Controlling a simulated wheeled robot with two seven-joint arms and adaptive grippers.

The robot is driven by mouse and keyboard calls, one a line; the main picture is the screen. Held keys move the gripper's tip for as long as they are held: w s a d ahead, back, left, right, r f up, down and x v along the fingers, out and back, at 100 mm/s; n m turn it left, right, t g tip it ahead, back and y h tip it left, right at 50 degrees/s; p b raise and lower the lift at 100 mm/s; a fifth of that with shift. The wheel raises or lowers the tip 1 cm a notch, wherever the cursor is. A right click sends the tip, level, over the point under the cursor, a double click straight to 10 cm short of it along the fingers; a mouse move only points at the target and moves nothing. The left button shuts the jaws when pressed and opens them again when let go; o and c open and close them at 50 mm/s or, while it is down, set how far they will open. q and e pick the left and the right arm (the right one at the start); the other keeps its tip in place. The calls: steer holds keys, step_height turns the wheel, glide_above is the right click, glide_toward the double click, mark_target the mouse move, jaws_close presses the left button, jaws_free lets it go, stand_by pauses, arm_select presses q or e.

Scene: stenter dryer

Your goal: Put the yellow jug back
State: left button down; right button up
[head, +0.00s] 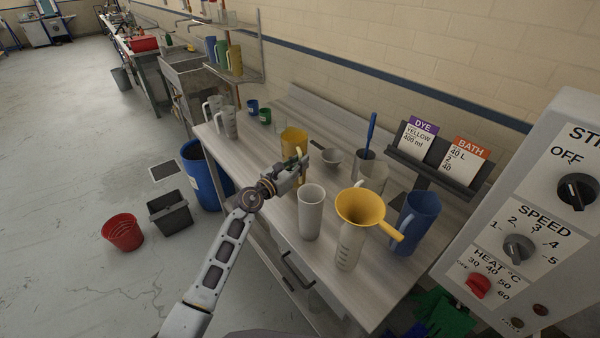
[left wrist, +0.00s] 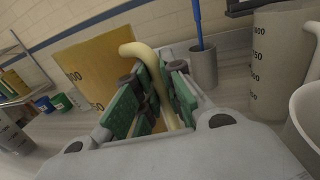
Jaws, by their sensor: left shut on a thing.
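The yellow jug (head: 293,138) is over the middle of the metal bench, partly hidden by my left gripper. In the left wrist view the jug (left wrist: 98,68) is close, with dark measuring numbers and a pale yellow handle. My left gripper (head: 301,166) is shut on that handle, which passes between its green finger pads (left wrist: 153,100). The jug looks upright or nearly so in the head view. I cannot tell whether its base touches the bench. My right gripper is not in view.
A white jug (head: 311,212), a measuring jug with a yellow funnel (head: 362,207) and a blue jug (head: 416,222) stand right of the gripper. Clear jugs (head: 228,122) stand left. A wall shelf (head: 240,76) holds coloured jugs.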

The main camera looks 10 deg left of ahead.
arm_select(q)
steer(key=shift+f+b, duration=0.6)
steer(key=shift+f, duration=1.4)
steer(key=c, duration=1.5)
jaws_free()
steer(key=shift+r, duration=0.2)
steer(key=shift+b+v, duration=0.65)
steer(key=shift+v, duration=5.4)
steer(key=shift+f, duration=0.15)
